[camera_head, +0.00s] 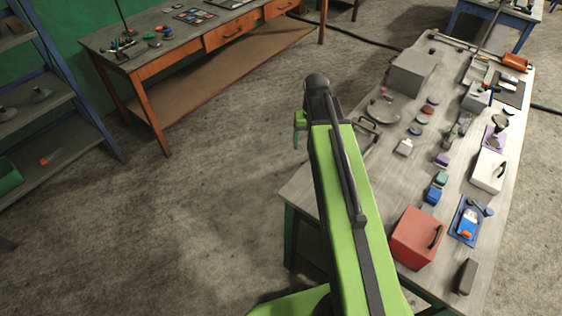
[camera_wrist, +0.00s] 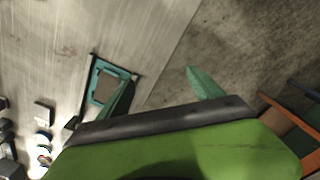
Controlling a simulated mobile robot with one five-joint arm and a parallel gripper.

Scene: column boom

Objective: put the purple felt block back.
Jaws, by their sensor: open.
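A small purple block (camera_head: 442,160) rests on the long grey table in the head view, in a loose row with a teal block (camera_head: 440,179) and a blue block (camera_head: 432,195). I take it for the purple felt block. My gripper (camera_head: 299,133) shows only in part at the far end of my green arm, left of the table and apart from the purple block. In the wrist view, my gripper (camera_wrist: 162,84) has its two green fingers spread with nothing between them. The purple block cannot be made out in the wrist view.
The long table (camera_head: 330,185) also holds a red box (camera_head: 414,240), a grey box (camera_head: 410,72), a white box (camera_head: 489,171) and a purple mat (camera_head: 487,139). A teal frame (camera_wrist: 94,82) lies near the table edge. Floor left of the table is clear.

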